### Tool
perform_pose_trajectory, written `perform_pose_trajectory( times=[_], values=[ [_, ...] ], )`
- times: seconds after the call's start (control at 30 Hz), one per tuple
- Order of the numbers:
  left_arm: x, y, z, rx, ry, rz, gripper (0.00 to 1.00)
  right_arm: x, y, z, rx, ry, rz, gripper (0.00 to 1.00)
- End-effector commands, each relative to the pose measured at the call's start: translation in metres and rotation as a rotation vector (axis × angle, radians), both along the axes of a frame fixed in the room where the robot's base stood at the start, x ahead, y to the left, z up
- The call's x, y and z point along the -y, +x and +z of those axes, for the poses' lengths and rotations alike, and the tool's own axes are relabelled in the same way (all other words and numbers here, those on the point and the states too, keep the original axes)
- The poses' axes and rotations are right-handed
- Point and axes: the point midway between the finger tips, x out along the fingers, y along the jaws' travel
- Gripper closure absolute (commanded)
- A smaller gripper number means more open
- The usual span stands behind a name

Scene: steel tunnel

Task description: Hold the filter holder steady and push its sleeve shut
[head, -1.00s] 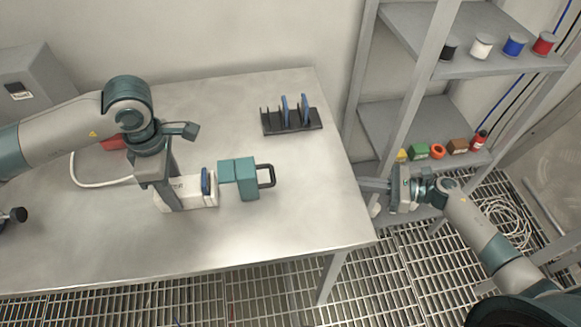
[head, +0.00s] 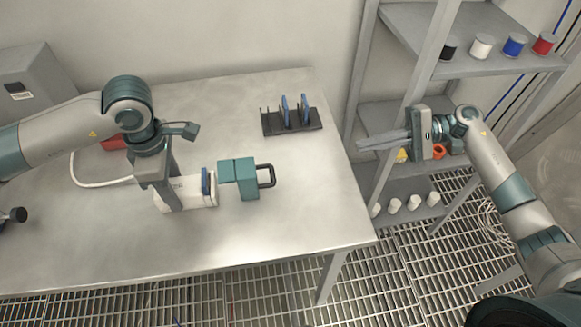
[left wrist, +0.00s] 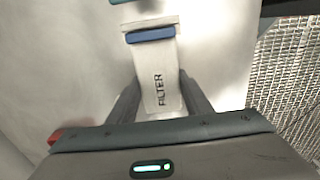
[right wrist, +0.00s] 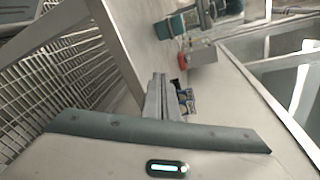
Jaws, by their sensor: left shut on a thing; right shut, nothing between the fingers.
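The filter holder (head: 192,191) is a white block on the table, marked FILTER in the left wrist view (left wrist: 160,92). A blue filter disc edge (head: 205,181) stands upright at its right end. The teal sleeve (head: 246,178) with a black handle (head: 267,175) is to the right of the disc, with the holder's end apart from most of it. My left gripper (head: 174,205) points down and is shut on the holder's white body. My right gripper (head: 365,143) is shut and empty, off the table's right edge, in front of the shelf and well right of the handle.
A black rack (head: 292,122) with blue discs stands at the back right of the table (head: 120,235). The shelf unit (head: 440,25) with spools and small parts is close to my right gripper. Table between handle and right edge is clear.

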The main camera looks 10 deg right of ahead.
Motion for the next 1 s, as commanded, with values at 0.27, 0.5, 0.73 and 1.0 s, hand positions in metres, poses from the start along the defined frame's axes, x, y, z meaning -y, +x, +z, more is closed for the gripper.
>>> perform_pose_trajectory(
  times=[0.27,0.5,0.73,1.0],
  values=[
    [0.0,0.0,0.0,0.001,0.0,0.0,0.82,-0.053,-0.027,0.009,-0.193,0.092,0.083,1.0],
    [0.0,0.0,0.0,0.001,0.0,0.0,0.82,-0.105,-0.059,0.028,-0.411,0.169,0.194,1.0],
    [0.0,0.0,0.0,0.0,0.0,0.0,0.82,-0.146,-0.092,0.05,-0.617,0.211,0.316,1.0],
    [0.0,0.0,0.0,0.0,0.0,0.0,0.82,-0.175,-0.123,0.07,-0.784,0.222,0.432,1.0]
  ],
)
